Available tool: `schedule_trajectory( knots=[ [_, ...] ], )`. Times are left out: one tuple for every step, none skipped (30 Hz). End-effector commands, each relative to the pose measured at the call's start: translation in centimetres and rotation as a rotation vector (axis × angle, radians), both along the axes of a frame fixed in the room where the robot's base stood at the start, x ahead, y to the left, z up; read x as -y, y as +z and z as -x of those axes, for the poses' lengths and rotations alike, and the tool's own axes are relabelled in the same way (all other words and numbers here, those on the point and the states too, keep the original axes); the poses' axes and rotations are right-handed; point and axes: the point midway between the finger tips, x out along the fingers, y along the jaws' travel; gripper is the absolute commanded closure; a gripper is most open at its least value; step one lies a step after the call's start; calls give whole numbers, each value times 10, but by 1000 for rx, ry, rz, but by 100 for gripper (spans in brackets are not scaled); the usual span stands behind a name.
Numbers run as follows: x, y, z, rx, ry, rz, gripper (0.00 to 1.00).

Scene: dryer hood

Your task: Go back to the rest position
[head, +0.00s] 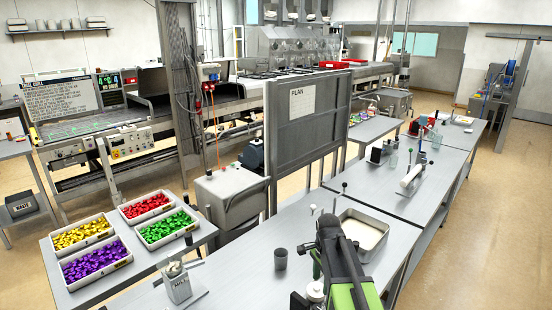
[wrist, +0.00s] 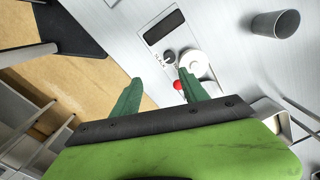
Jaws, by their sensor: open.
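My gripper (wrist: 160,88) shows in the wrist view as two green fingers standing apart, with nothing between them. In the head view my green and black arm reaches in at the bottom, over the near end of the long grey bench (head: 238,284). The gripper is above the bench edge there, and its fingertips are mostly hidden by the arm. In the wrist view a white round part (wrist: 194,64) and a red button (wrist: 178,85) lie below and beyond the right finger.
A dark cup (head: 281,258) stands left of my arm; it also shows in the wrist view (wrist: 276,23). A pale-filled tray (head: 366,237) sits close to the right. Trays of coloured pieces (head: 76,287) are on the left table. A grey board (head: 303,120) rises behind. Floor is clear at right.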

Motion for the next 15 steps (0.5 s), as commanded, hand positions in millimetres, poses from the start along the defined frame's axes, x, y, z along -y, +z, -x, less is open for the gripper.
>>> schedule_trajectory(
  knots=[
    [-1,0,19,5,140,3,48],
    [-1,0,26,10,231,5,48],
    [-1,0,34,15,349,9,48],
    [-1,0,40,19,433,13,48],
    [-2,0,46,22,514,15,48],
    [-2,0,53,26,618,19,48],
    [-2,0,58,29,693,23,48],
    [-2,0,63,31,763,27,48],
    [-3,0,70,35,855,31,48],
    [-3,0,74,36,920,35,48],
    [-3,0,79,38,984,39,48],
    [-3,1,85,42,1069,44,48],
    [-3,1,89,44,1132,49,48],
    [-3,1,94,45,1194,53,48],
    [-3,-19,94,43,1220,53,48]
  ],
)
